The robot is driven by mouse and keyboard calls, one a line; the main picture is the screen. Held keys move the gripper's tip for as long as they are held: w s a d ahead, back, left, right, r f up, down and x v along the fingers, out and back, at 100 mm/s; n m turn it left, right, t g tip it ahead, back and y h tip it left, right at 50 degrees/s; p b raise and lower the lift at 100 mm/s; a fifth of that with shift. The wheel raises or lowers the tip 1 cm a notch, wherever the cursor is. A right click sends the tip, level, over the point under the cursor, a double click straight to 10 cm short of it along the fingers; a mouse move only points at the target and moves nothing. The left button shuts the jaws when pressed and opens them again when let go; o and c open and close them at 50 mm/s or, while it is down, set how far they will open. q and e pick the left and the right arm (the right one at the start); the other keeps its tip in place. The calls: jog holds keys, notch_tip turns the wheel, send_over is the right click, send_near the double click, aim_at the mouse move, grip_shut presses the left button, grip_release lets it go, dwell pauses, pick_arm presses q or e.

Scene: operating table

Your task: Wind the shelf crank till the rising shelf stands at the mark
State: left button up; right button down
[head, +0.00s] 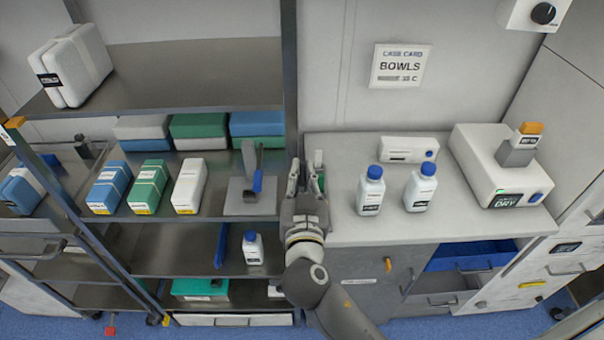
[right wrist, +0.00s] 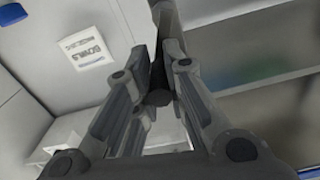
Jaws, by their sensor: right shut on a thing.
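My right gripper (head: 305,172) is at the right post of the shelf rack, beside the counter. In the right wrist view its fingers (right wrist: 158,95) are closed around a dark round bar (right wrist: 158,97), which looks like the crank's handle. The rest of the crank is hidden behind my gripper in the head view. The upper shelf (head: 190,75) of the rack carries a white wrapped pack (head: 72,68) at its left end. I cannot tell for certain that this is the rising shelf. An orange tag (head: 15,122) sits on the left post near that shelf's front corner. My left gripper is out of view.
The middle shelf (head: 225,213) holds several wrapped packs and a grey stand (head: 250,197). Two blue-capped bottles (head: 370,190) (head: 420,187) stand on the counter (head: 340,230) right of my gripper, near a dryer (head: 490,165). A bowls card (head: 400,66) hangs behind.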

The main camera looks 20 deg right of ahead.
jog(key=shift+r+n, duration=0.25)
jog(key=shift+n, duration=0.05)
jog(key=n, duration=0.1)
jog(key=a+n, duration=0.1)
jog(key=n, duration=0.1)
jog(key=shift+w+a+r+n, duration=0.25)
jog(key=shift+n, duration=0.05)
jog(key=shift+w+a+f+n, duration=0.3)
jog(key=shift+a+n, duration=0.35)
jog(key=shift+n, duration=1.3)
jog(key=shift+w+a+f+n, duration=0.1)
jog(key=shift+a+f+n, duration=0.4)
jog(key=shift+n, duration=1.4)
jog(key=shift+w+a+f+n, duration=0.2)
jog(key=shift+a+n, duration=0.6)
jog(key=shift+n, duration=1.15)
jog(key=shift+s+f, duration=0.1)
jog(key=shift+f, duration=0.05)
jog(key=c, duration=1.8)
grip_release()
jog(key=o, duration=0.4)
jog(key=shift+a+f, duration=0.1)
jog(key=shift+a, duration=0.15)
